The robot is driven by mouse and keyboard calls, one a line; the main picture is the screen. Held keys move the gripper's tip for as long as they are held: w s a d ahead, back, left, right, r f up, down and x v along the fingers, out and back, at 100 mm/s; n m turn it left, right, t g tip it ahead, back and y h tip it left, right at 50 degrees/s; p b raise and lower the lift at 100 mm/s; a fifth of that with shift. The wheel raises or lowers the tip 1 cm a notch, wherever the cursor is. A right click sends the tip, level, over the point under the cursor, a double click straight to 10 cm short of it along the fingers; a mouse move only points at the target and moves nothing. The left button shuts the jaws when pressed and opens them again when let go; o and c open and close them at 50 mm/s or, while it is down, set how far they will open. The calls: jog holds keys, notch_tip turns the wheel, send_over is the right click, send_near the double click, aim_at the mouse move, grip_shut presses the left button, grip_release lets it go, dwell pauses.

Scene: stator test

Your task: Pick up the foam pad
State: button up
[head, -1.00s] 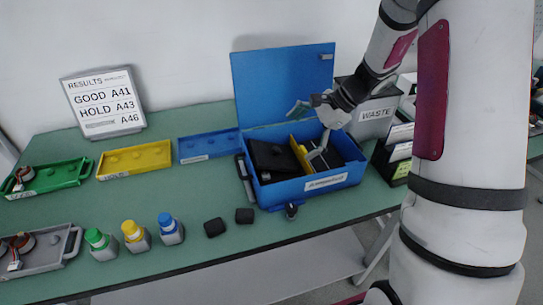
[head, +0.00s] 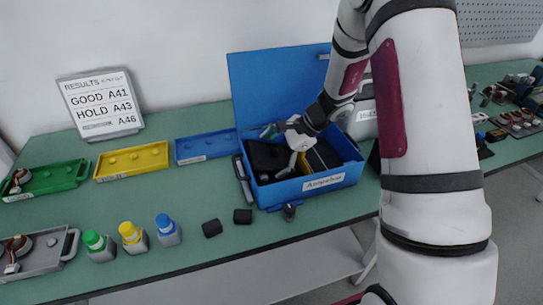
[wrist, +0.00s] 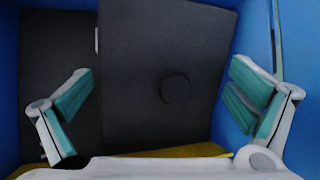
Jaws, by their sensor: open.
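The foam pad appears to be the dark, flat, tilted slab (wrist: 160,75) with a round raised spot, inside the blue box; it also shows in the head view (head: 266,157) in the box's left compartment. My gripper (wrist: 163,92) is open and empty, with one teal-padded finger on each side of the slab. In the head view my gripper (head: 280,147) is low over the left part of the box. I cannot tell whether the fingertips touch the slab. The blue box (head: 318,184) stands with its lid raised at the back.
A yellow divider (wrist: 185,151) runs along the lower edge of the wrist view. Blue box walls (wrist: 258,30) are close beside the right finger. Green, yellow and blue trays, bottles and two black blocks (head: 212,228) stand left of the box.

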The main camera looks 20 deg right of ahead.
aim_at(274, 151)
jog(key=c, duration=1.2)
jog(key=shift+s, duration=0.1)
jog(key=shift+c, duration=0.2)
jog(key=shift+r, duration=0.35)
jog(key=shift+c, duration=0.9)
jog(key=r, duration=0.9)
jog(key=shift+w+r, duration=0.2)
jog(key=shift+r, duration=0.05)
jog(key=c, duration=0.5)
jog(key=shift+d, duration=0.1)
